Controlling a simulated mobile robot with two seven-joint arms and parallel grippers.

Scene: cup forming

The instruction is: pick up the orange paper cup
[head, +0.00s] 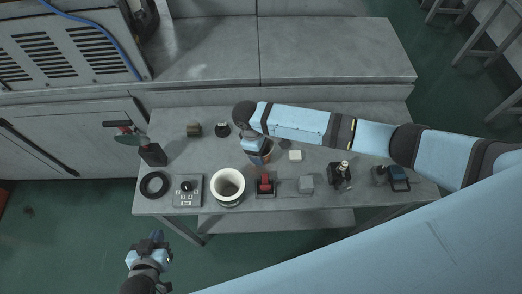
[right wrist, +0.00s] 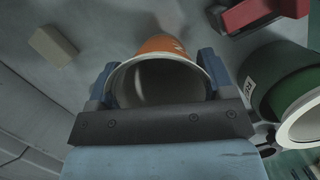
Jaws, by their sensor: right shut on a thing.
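The orange paper cup (right wrist: 160,44) shows in the right wrist view with its open pale rim facing the camera. My right gripper (right wrist: 158,80) is shut on the orange cup, with one blue finger on each side of it. In the head view my right gripper (head: 258,158) is over the middle of the table, and my arm partly hides the cup there. My left gripper (head: 147,246) hangs in front of the table's left end, away from the cup; its jaw opening is unclear.
A large white-rimmed vessel (head: 228,187) stands front left of the cup, close to a red-handled device (head: 265,184). The right wrist view shows a green cup (right wrist: 280,82) close by on the right. A black ring (head: 154,185) and control box (head: 187,190) are further left.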

